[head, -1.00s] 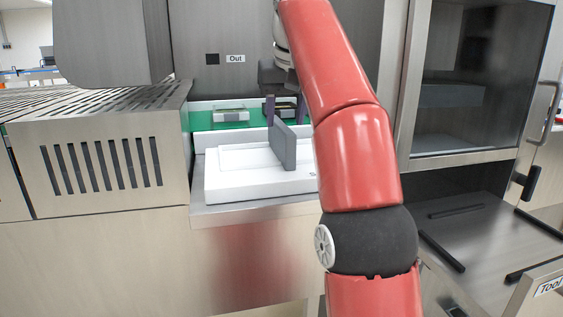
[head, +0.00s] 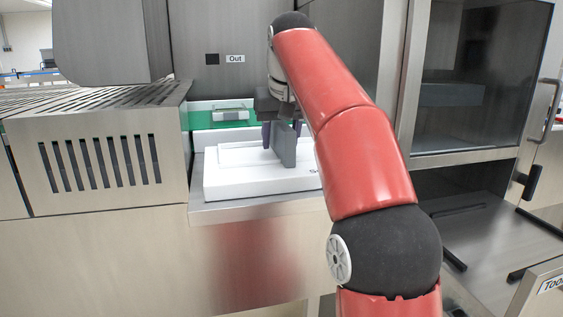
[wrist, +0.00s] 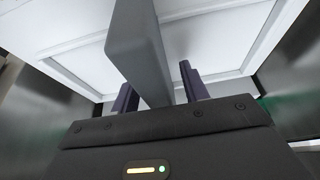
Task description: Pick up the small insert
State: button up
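The small insert is a flat grey plate (head: 284,148) standing upright on a white block-like tray (head: 230,182). My gripper (head: 282,136) is low over the tray, with its dark purple fingers at either side of the insert's upper part. In the wrist view the grey insert (wrist: 141,45) runs between the two fingertips (wrist: 158,85). A gap shows between the insert and the right finger; I cannot tell whether the left finger touches it. The gripper is open. The far part of the insert is partly hidden by the fingers.
The white tray sits on a steel ledge (head: 240,213). A slatted steel housing (head: 100,165) stands close on the left. A green strip with a small pale tray (head: 230,115) lies behind. A glass-doored cabinet (head: 475,80) is on the right.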

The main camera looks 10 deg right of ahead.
grip_shut()
jog(key=shift+r, duration=0.1)
dwell(1.1)
